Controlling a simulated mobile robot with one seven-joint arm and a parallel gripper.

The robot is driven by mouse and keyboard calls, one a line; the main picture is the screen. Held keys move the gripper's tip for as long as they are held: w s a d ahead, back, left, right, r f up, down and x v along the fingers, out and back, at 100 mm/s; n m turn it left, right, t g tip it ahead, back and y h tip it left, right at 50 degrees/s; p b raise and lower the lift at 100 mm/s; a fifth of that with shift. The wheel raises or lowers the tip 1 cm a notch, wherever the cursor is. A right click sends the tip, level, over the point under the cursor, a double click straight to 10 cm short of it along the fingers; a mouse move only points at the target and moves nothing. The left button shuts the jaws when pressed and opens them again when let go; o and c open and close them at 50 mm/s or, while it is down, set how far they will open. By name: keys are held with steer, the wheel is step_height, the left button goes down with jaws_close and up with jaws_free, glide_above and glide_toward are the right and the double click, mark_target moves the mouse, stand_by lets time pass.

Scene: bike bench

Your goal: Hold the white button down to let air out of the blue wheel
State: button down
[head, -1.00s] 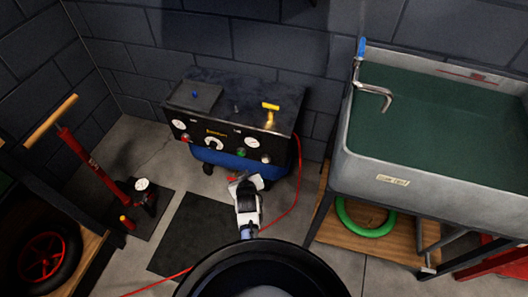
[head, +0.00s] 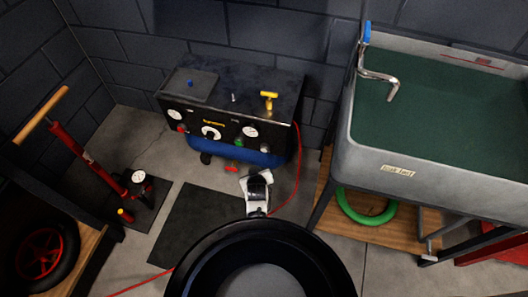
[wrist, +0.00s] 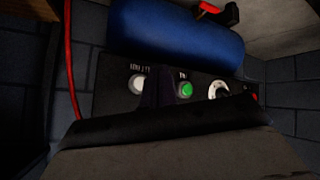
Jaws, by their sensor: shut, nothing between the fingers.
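The white button (wrist: 137,84) sits on the dark panel of the compressor, under a small label in the wrist view. A green button (wrist: 186,90) is beside it. My gripper (wrist: 160,85) is shut and empty. Its dark fingertips lie between the two buttons in the picture and overlap the edge of the white one; I cannot tell whether they touch it. In the head view my wrist (head: 257,183) is in front of the compressor (head: 225,95), low and to the right of the green button. I see no blue wheel.
A red hose (head: 297,170) runs down the compressor's right side to the floor. A sink (head: 350,150) stands at the right, with a green ring (head: 365,216) below. A red-hubbed wheel (head: 42,255) and a floor pump (head: 100,170) are at the left.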

steer(key=w+d+b, duration=0.2)
steer(key=w, duration=0.4)
steer(key=shift+w, duration=0.15)
stand_by(1.9)
steer(key=shift+w+d, duration=0.15)
steer(key=shift+w, duration=0.25)
steer(key=shift+w+d+b, duration=0.15)
steer(key=shift+w+b, duration=0.2)
steer(key=shift+w, duration=0.05)
stand_by(1.8)
stand_by(0.6)
steer(key=shift+s+a+p, duration=0.25)
steer(key=shift+s+p, duration=0.25)
steer(key=shift+s, duration=0.3)
steer(key=shift+s+a+p, duration=0.25)
steer(key=shift+s+p, duration=0.2)
steer(key=shift+s, duration=0.35)
steer(key=shift+s+a+p, duration=0.3)
steer(key=shift+s+p, duration=0.15)
steer(key=shift+s, duration=0.35)
steer(key=shift+s+a+p, duration=0.25)
steer(key=shift+s+p, duration=0.2)
steer(key=shift+s, duration=0.35)
